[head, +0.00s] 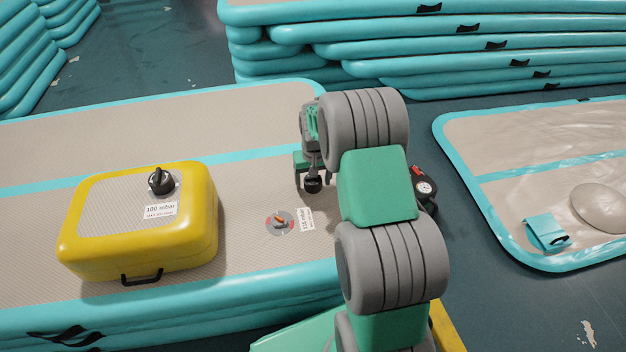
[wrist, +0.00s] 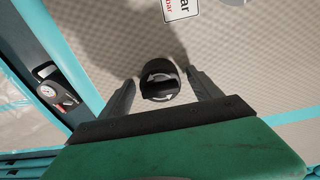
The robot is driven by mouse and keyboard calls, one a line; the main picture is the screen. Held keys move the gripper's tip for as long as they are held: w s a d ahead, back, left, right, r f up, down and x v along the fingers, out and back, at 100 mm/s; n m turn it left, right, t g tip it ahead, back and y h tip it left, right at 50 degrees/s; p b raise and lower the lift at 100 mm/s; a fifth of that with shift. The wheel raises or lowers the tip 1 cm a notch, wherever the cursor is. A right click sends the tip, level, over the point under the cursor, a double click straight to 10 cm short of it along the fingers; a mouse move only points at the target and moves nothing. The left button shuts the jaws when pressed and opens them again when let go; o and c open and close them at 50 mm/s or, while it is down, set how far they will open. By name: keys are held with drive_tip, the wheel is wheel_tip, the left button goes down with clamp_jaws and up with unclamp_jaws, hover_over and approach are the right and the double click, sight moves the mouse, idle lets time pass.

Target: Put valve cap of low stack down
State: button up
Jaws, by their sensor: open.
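The black valve cap (head: 313,185) appears to rest on the beige top of the low stack (head: 240,180). In the wrist view the cap (wrist: 160,80) shows between the two fingers of my gripper (wrist: 160,76), with a gap on each side. My gripper (head: 313,174) is open and low over the stack in the head view. The open valve (head: 279,222), a grey disc with a red and orange centre, lies nearer the front edge. A printed label (head: 306,219) is beside it.
A yellow inflatable block (head: 205,225) with a black-capped valve (head: 161,181) sits on the stack at left. A red and black gauge (head: 424,188) is just right of my arm. Taller stacks (head: 420,50) stand behind. Another mat (head: 510,150) lies at right.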

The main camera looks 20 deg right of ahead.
sight(314, 184)
wheel_tip(314, 184, up, 12)
drive_tip(key=s+p, duration=0.1)
drive_tip(key=p, duration=0.4)
drive_tip(key=s+a+r+n, duration=0.1)
drive_tip(key=s+a+r, duration=0.75)
drive_tip(key=s, duration=0.35)
drive_tip(key=s+a+n, duration=0.1)
drive_tip(key=s+a, duration=0.2)
drive_tip(key=s, duration=0.8)
drive_tip(key=shift+s+a+r+t, duration=0.2)
drive_tip(key=shift+s+t, duration=0.1)
drive_tip(key=shift+s, duration=0.1)
